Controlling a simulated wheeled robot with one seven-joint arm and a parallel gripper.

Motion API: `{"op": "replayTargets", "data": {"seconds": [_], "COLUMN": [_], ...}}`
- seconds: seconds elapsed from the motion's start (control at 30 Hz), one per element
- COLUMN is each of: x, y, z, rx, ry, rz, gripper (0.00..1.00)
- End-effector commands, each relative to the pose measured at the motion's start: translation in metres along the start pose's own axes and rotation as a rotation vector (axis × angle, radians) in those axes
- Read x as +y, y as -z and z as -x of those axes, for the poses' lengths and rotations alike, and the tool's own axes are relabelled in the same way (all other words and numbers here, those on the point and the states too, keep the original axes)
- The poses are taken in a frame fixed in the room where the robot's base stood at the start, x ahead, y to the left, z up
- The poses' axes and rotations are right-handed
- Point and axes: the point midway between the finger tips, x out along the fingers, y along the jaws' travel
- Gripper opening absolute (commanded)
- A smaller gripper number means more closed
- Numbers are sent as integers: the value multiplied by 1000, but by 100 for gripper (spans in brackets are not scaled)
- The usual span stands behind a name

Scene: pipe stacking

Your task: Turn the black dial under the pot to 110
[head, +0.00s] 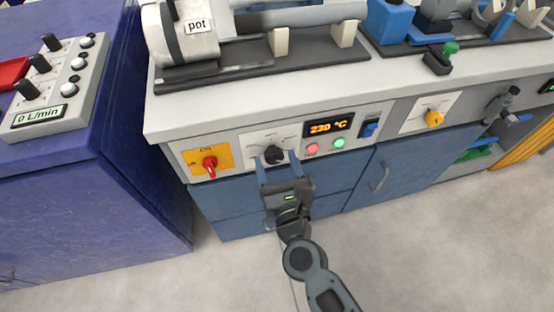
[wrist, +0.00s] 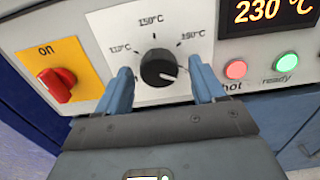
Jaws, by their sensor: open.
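The black dial (head: 274,155) sits on a white scale plate on the front panel below the pot (head: 184,32). In the wrist view the dial (wrist: 158,67) has marks reading about 110, 150 and 190 °C around it, and its white pointer line points to the lower right. My gripper (head: 276,162) is open at the dial. In the wrist view its two blue fingers (wrist: 160,80) stand left and right of the dial, with gaps visible on both sides. The orange display (head: 328,127) reads 230 °C.
A red switch (head: 210,164) on a yellow plate is left of the dial. A red lamp (head: 312,149), a green lamp (head: 339,143) and a blue switch (head: 370,128) are to the right. A yellow knob (head: 433,118) is farther right. Grey floor lies in front.

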Motion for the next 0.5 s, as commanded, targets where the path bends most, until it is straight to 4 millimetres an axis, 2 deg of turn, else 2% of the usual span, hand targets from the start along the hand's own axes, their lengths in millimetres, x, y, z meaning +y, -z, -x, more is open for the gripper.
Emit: {"op": "replayTargets", "data": {"seconds": [0.13,0.37,0.5], "x": [0,0,0], "y": [0,0,0], "z": [-8,-9,-9], "rx": [0,0,0], "ry": [-1,0,0], "rz": [0,1,1], "gripper": [69,69,58]}}
